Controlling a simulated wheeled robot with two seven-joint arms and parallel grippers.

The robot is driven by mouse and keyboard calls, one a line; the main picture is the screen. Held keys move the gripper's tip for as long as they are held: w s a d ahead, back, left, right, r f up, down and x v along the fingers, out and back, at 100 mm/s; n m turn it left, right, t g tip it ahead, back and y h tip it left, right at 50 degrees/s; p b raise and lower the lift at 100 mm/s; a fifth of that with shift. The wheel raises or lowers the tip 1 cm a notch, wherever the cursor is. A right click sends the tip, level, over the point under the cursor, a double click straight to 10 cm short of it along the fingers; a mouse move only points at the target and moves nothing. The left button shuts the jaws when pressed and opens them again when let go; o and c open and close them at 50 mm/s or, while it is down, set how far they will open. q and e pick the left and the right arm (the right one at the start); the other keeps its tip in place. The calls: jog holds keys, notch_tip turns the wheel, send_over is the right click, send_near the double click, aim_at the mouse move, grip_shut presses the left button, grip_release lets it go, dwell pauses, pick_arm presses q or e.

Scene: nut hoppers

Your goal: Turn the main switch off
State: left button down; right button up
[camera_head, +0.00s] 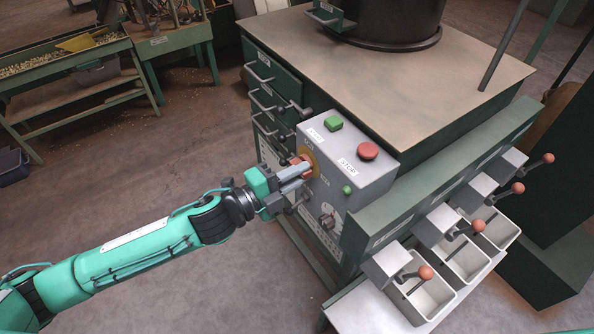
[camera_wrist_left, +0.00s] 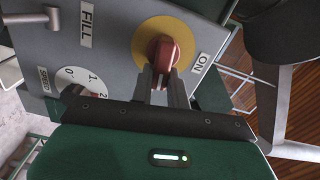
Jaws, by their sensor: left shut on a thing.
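The main switch is a red knob (camera_wrist_left: 168,50) on a yellow round plate (camera_wrist_left: 143,40), set in the grey control box (camera_head: 362,185). In the left wrist view an ON label (camera_wrist_left: 200,63) sits to the right of the plate, and the knob's grip runs roughly up and down the picture. My left gripper (camera_head: 300,171) reaches the switch from the left. Its two fingers (camera_wrist_left: 164,78) are shut on the red knob and hide its lower part. My right gripper is not in view.
The box also carries a green button (camera_head: 333,123), a red STOP button (camera_head: 368,151) and a numbered dial (camera_wrist_left: 72,88). Handles (camera_head: 263,98) stick out of the cabinet at the left. Levers with red balls (camera_head: 425,272) stand over white bins at the right. The floor at lower left is clear.

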pick_arm(q)
jog(key=shift+f+m, duration=0.15)
jog(key=shift+m, duration=0.75)
jog(key=shift+f, duration=0.1)
jog(key=c, duration=1.4)
grip_release()
jog(key=shift+o, duration=0.2)
jog(key=b+v, duration=0.4)
jog(key=v, duration=0.9)
jog(key=shift+s+a+b, duration=0.25)
jog(key=shift+a+b, duration=0.05)
jog(key=shift+b, duration=0.05)
